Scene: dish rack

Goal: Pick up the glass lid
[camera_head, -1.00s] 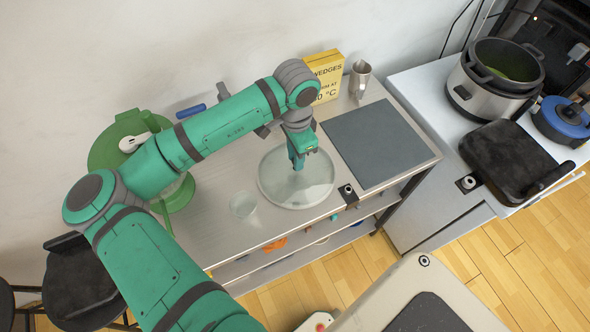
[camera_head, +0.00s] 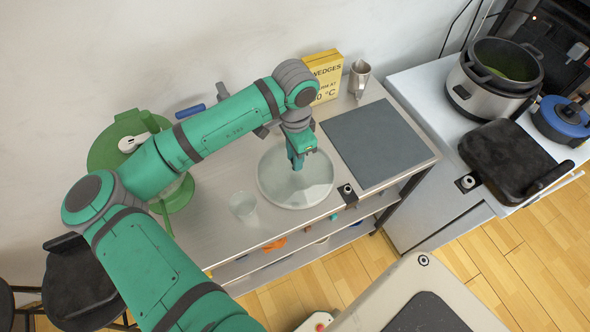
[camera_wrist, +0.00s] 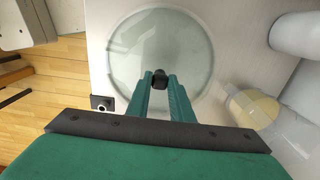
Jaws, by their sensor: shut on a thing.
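The glass lid (camera_head: 318,181) is a round, clear disc with a pale rim on the steel table, left of the dark grey board. My gripper (camera_head: 298,166) points down over the lid's middle. In the wrist view my gripper (camera_wrist: 160,84) has its two fingers on either side of the knob, shut on it. I cannot tell whether the lid's rim is lifted off the table.
A clear glass (camera_head: 243,205) stands just left of the lid. The dark grey board (camera_head: 377,145) lies to its right. A yellow box (camera_head: 324,75) and a metal jug (camera_head: 359,78) stand behind. A small black fitting (camera_head: 347,194) is near the front edge.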

